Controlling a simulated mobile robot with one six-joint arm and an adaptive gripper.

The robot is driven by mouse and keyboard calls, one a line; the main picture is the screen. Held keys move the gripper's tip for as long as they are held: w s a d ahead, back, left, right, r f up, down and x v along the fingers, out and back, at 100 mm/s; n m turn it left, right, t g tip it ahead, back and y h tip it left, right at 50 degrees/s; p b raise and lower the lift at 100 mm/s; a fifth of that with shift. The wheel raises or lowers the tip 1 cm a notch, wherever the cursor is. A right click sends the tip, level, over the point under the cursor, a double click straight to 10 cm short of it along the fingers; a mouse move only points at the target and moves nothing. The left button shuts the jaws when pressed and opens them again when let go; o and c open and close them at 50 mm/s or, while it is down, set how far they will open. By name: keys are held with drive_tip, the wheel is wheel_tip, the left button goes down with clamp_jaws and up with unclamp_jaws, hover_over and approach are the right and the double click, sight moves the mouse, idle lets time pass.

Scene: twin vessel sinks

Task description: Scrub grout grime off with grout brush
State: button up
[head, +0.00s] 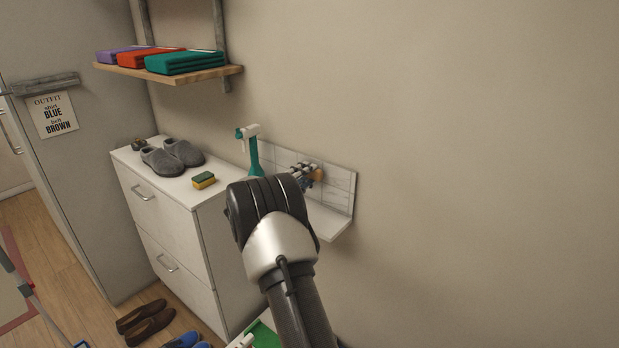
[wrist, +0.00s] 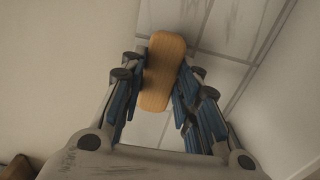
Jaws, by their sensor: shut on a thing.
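The grout brush is a tan wooden block (wrist: 163,70) with rounded ends, between the fingers of my gripper (wrist: 162,75) in the wrist view. My gripper (head: 306,172) is shut on it. In the head view the brush (head: 317,174) shows as a small tan patch at the fingertips, in front of the white tiled panel (head: 340,191). The panel has grey grout lines, and faint grey streaks show on the tiles in the wrist view (wrist: 265,20). The bristles are hidden, and I cannot tell whether they touch the panel.
A teal and white upright bottle-like item (head: 254,152) stands left of my gripper. A yellow-green sponge (head: 204,180) and grey slippers (head: 172,157) lie on the white cabinet (head: 150,205). Folded towels (head: 184,62) are on a shelf above. The wall at right is bare.

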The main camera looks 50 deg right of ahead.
sight(319, 178)
drive_tip(key=shift+w, duration=0.45)
drive_tip(key=shift+s, duration=0.1)
drive_tip(key=shift+s+d, duration=0.15)
drive_tip(key=shift+s, duration=1.1)
drive_tip(key=shift+s+d, duration=0.15)
drive_tip(key=shift+s, duration=1.05)
drive_tip(key=a, duration=0.7)
drive_tip(key=shift+s, duration=0.25)
